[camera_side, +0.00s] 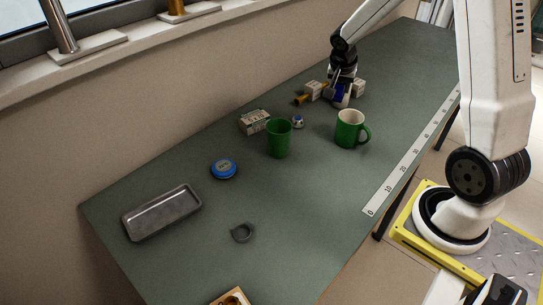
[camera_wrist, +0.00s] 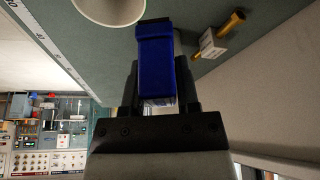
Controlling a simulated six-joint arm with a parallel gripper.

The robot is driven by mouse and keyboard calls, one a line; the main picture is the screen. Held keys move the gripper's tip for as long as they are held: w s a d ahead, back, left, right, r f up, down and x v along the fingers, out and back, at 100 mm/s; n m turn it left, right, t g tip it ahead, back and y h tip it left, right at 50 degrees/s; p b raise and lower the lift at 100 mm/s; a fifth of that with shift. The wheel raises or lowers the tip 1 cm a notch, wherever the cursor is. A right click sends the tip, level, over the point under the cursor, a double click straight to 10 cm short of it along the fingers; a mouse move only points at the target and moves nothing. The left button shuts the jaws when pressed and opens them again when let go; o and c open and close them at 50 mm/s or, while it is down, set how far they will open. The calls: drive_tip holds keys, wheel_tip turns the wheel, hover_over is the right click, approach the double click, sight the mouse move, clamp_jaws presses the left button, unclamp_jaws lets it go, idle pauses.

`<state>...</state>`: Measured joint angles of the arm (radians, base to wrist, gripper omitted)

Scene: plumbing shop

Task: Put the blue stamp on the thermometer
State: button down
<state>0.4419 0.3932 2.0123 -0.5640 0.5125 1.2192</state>
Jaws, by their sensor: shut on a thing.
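My gripper (camera_side: 341,92) is at the far part of the bench and is shut on the blue stamp (camera_wrist: 156,65). In the wrist view the stamp is a dark blue block upright between the two fingers. In the side view the stamp (camera_side: 338,97) shows as a patch of blue below the wrist, partly covered by the fingers. I cannot tell whether it touches the bench. No thing is clearly recognisable as the thermometer.
Another white box (camera_side: 358,87) is right of my gripper. Nearer are a green-white mug (camera_side: 349,129), green cup (camera_side: 279,139), small white-blue item (camera_side: 298,121), printed box (camera_side: 254,122), blue round tin (camera_side: 223,169), grey tray (camera_side: 161,213) and grey clip (camera_side: 242,232).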

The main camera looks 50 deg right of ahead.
drive_tip(key=a+r+n+t+y, duration=0.1)
drive_tip(key=a+n, duration=0.8)
drive_tip(key=a, duration=2.2)
drive_tip(key=shift+r+t+y, duration=0.25)
drive_tip(key=shift+t+y, duration=0.45)
drive_tip(key=shift+w, duration=0.15)
hover_over(224, 165)
drive_tip(key=s, duration=0.1)
wheel_tip(224, 165, down, 8)
drive_tip(key=shift+d+f, duration=0.1)
drive_tip(key=shift+w+f, duration=0.5)
drive_tip(key=shift+f, duration=0.1)
